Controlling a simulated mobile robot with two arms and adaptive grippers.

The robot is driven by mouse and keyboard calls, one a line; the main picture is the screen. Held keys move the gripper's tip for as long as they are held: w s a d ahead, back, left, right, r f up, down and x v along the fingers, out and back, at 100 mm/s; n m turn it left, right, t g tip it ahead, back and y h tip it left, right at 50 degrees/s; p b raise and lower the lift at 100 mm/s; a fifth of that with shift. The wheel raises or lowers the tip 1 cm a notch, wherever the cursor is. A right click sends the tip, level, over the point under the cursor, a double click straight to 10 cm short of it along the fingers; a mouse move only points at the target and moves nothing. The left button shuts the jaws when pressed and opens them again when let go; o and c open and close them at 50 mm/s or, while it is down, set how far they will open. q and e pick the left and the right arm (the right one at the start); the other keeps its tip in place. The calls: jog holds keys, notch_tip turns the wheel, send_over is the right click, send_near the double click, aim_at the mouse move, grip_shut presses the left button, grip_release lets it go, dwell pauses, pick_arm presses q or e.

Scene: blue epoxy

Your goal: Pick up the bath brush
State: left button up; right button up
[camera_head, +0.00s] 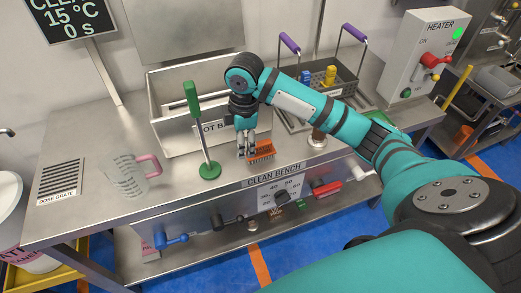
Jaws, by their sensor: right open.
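My right gripper (246,153) points down at the brush's left end. Its fingers are open, and the near parts of the brush show beside them. I cannot tell whether the fingers touch the brush. My left gripper is not in view.
A green-handled tool (196,125) stands upright just left of my right gripper. A steel tub (170,88) stands behind it, and a clear jug with a pink handle (128,176) stands to the left. Knobs and levers line the bench front.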

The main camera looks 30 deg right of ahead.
notch_tip(320, 180, up, 10)
send_over(261, 143)
jog(key=shift+n+g, duration=0.3)
jog(key=shift+n, duration=0.1)
jog(key=f, duration=0.7)
jog(key=f+p, duration=0.1)
jog(key=f, duration=0.3)
jog(key=shift+s+d+f, duration=0.1)
jog(key=shift+s+f, duration=0.05)
jog(key=shift+s, duration=0.1)
jog(key=shift+w+f+p, duration=0.15)
jog(key=shift+f+p, duration=0.15)
jog(key=shift+f, duration=1.15)
jog(key=shift+w+f+p, duration=0.15)
jog(key=shift+f+p, duration=0.1)
jog(key=shift+f, duration=1.2)
grip_shut()
